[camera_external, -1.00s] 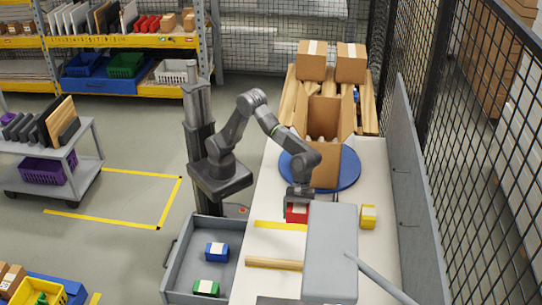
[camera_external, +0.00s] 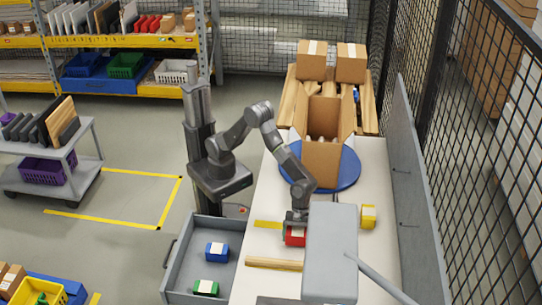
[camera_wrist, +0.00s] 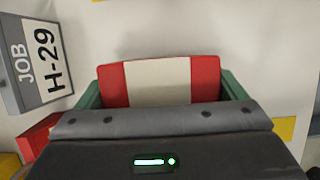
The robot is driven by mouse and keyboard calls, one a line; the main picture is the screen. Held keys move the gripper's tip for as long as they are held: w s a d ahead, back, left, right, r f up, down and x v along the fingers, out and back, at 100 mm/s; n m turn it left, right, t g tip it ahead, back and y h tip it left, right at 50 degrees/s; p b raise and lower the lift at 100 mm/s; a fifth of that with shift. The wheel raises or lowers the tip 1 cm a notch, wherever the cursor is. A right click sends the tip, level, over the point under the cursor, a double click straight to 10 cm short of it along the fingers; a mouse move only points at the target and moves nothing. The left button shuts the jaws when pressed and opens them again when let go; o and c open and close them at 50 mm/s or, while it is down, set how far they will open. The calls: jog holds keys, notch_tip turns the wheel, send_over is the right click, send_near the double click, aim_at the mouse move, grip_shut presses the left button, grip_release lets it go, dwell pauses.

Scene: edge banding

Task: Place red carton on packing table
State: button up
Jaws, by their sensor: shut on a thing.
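The red carton (camera_external: 295,236) with a white label is between the jaws of my gripper (camera_external: 296,222), low over the white packing table (camera_external: 268,195). In the wrist view the red carton (camera_wrist: 205,80) shows its red and white face, flanked by the green fingers of my gripper (camera_wrist: 160,88). The gripper body hides the near part of the carton. I cannot tell whether the carton touches the table.
An open cardboard box (camera_external: 322,155) sits on a blue disc (camera_external: 350,170) behind. A grey tray (camera_external: 180,272) holds blue and green cartons. A JOB H-29 sign (camera_wrist: 38,60) is left.

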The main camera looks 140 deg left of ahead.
jog(key=shift+f, duration=0.6)
jog(key=shift+f, duration=0.15)
jog(key=o, duration=0.8)
jog(key=shift+c, duration=0.2)
jog(key=v, duration=1.2)
